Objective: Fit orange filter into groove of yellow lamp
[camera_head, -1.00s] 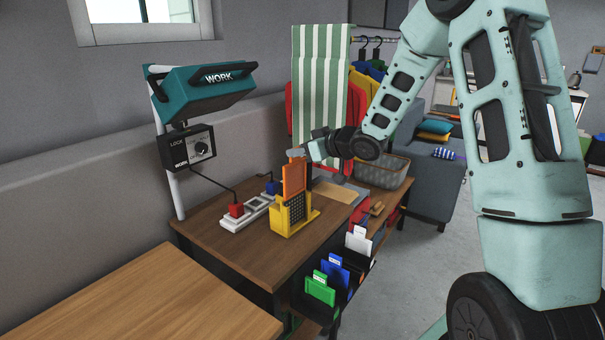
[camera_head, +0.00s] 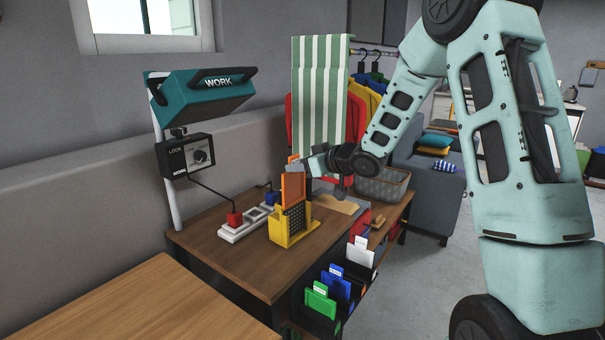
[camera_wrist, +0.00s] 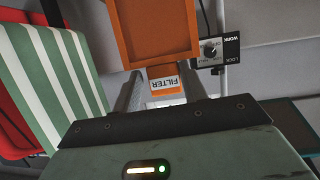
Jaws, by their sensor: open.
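The orange filter (camera_head: 293,188) stands upright at the yellow lamp (camera_head: 290,228), its lower edge meeting the lamp's top behind the dark perforated front. How deep it sits in the groove cannot be told. In the wrist view the filter (camera_wrist: 155,32) fills the top middle, with its white "FILTER" label tab (camera_wrist: 165,82) facing me. My gripper (camera_head: 301,168) is at the filter's upper end, coming from the right. In the wrist view its two fingers (camera_wrist: 163,95) are spread on either side of the tab. The yellow lamp is not clear in the wrist view.
The lamp stands on a brown table (camera_head: 240,268), beside a white power strip (camera_head: 247,224). A teal work light (camera_head: 205,90) and control box (camera_head: 187,156) rise at the left. Green and blue cards (camera_head: 321,303) sit in a rack at the table's right side. A basket (camera_head: 382,186) is behind.

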